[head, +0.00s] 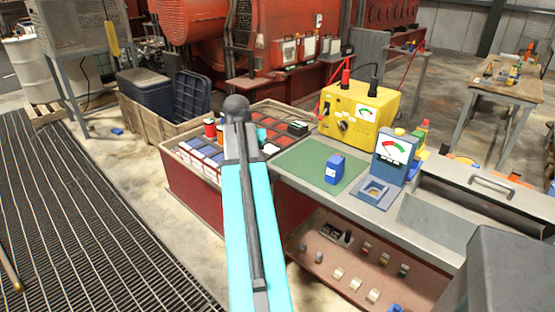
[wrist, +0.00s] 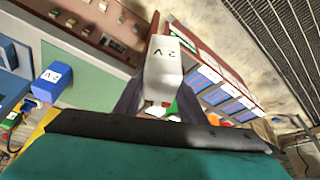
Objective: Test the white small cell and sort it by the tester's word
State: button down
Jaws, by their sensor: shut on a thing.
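A white small cell (wrist: 165,60) marked "2V" is between the two dark fingers of my gripper (wrist: 160,88) in the wrist view. My gripper is shut on it and holds it up, with the red-sided crate beyond it. In the head view my gripper and the white cell are hidden behind my arm. The blue tester (head: 392,150) stands on the grey bench, with a dial on its upright face. Its low square socket (head: 374,190) in front looks empty. The dial's word is too small to read.
A blue cell (head: 334,169) stands on the green mat (head: 300,160), left of the tester. The yellow meter box (head: 358,112) is behind the mat. The red crate (head: 190,193) has red and blue-grey divided sections. A lower shelf (head: 320,262) holds several small items.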

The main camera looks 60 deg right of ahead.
jog(key=w+a+r+n+t+y, duration=0.15)
jog(key=w+a+n, duration=0.65)
jog(key=w+a, duration=1.45)
jog(key=w+a+n+t+y, duration=0.1)
jog(key=w+a+n, duration=0.1)
jog(key=a, duration=1.4)
jog(key=w+a+n+t+y, duration=0.1)
jog(key=a+n, duration=0.4)
jog(key=a, duration=1.2)
jog(key=shift+w+a+r+y, duration=0.25)
jog(key=shift+w+r+y, duration=0.1)
jog(key=shift+w, duration=0.4)
jog(key=shift+a, duration=0.1)
